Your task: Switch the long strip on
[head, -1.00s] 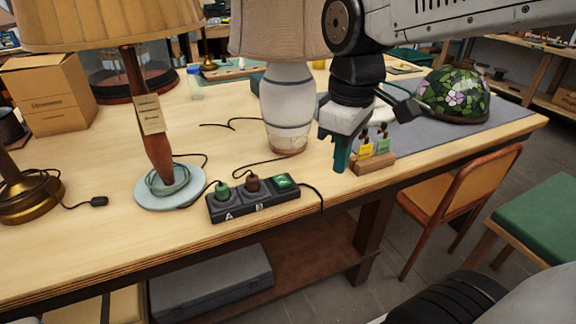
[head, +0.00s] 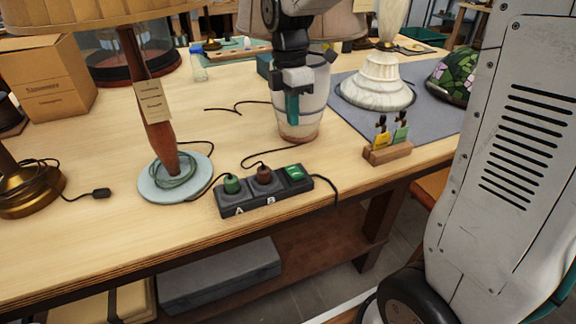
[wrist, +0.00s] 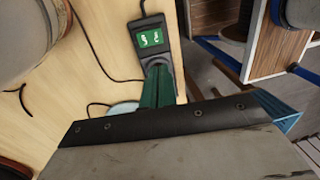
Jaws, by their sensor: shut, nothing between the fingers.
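The black power strip (head: 262,196) lies near the bench's front edge, with sockets marked A and B. A green plug (head: 232,184) sits in A and a brown plug (head: 264,174) in B. At its right end is a green rocker switch (head: 295,173), also seen in the wrist view (wrist: 150,40). I cannot tell whether the switch is on. My gripper (head: 292,112) points down with its green fingers shut and empty. It is above the bench, in front of the white lamp and apart from the strip. In the wrist view the fingers (wrist: 158,88) hide part of the strip.
The white ceramic lamp (head: 312,118) stands behind the strip. A wooden-stemmed lamp (head: 160,140) on a pale round base stands to its left. A wooden block with tagged keys (head: 388,152) sits to its right. Loose black cords lie around the strip.

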